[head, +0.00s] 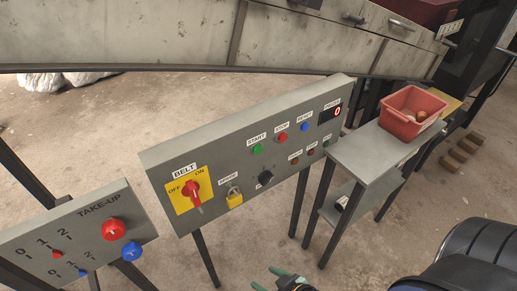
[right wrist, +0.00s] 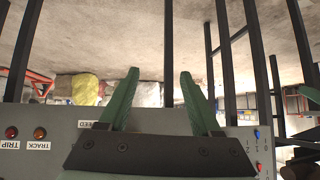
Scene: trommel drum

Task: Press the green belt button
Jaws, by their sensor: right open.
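The green button (head: 257,149), labelled START, is on the grey BELT control panel (head: 225,150) in the head view. It is left of the red STOP button (head: 282,138) and the blue RESET button (head: 305,127). My right gripper (head: 268,279) shows only partly at the bottom edge, below the panel and apart from the green button. In the right wrist view its green fingers (right wrist: 160,74) are spread with nothing between them. Part of the panel (right wrist: 60,120) shows upside down there behind the gripper, with the green button not visible. My left gripper is not in view.
On the same panel are a red rotary switch (head: 191,190) on a yellow plate, a yellow padlock (head: 234,197) and a black knob (head: 265,177). A TAKE-UP panel (head: 75,235) stands at left. A red bin (head: 412,110) sits on a grey stand at right.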

